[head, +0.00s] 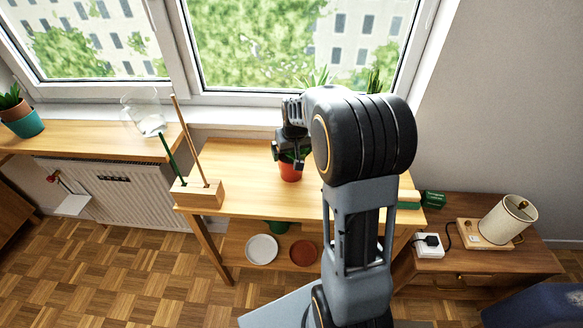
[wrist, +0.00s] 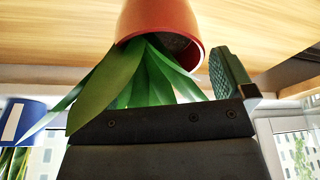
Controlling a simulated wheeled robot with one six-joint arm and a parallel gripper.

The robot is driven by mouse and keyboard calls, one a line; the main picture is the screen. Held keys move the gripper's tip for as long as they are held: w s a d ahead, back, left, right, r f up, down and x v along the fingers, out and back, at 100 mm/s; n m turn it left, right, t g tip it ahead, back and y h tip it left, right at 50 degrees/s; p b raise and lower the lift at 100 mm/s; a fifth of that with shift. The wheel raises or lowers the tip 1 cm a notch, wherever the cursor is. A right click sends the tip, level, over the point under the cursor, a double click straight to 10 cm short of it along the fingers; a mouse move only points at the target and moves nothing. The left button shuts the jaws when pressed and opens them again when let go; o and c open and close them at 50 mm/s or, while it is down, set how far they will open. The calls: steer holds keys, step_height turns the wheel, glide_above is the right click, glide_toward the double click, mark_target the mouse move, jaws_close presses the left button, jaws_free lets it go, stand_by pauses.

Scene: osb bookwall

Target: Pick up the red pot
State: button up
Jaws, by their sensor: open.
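The red pot (head: 290,171) stands on the wooden table in the head view, partly covered by my gripper and arm. In the wrist view, which looks upside down, the red pot (wrist: 160,20) is at the top, with long green leaves of its plant hanging across the middle. My gripper (head: 288,157) is open, right at the pot's upper part in the head view. In the wrist view one finger shows to the right of the leaves, apart from the pot. The other finger is not clearly seen there. I cannot tell whether the pot is between the fingers.
A wooden block (head: 198,194) with upright sticks stands at the table's left end. A glass vase (head: 146,117) and a teal pot (head: 22,122) stand on the left sill. White (head: 262,249) and terracotta (head: 304,253) saucers lie on the lower shelf. A lamp (head: 507,218) is at right.

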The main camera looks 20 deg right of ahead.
mark_target(290, 161)
steer(key=shift+x, duration=2.7)
steer(key=shift+s, duration=0.1)
steer(key=shift+c, duration=0.4)
steer(key=c, duration=0.8)
steer(key=shift+r, duration=0.1)
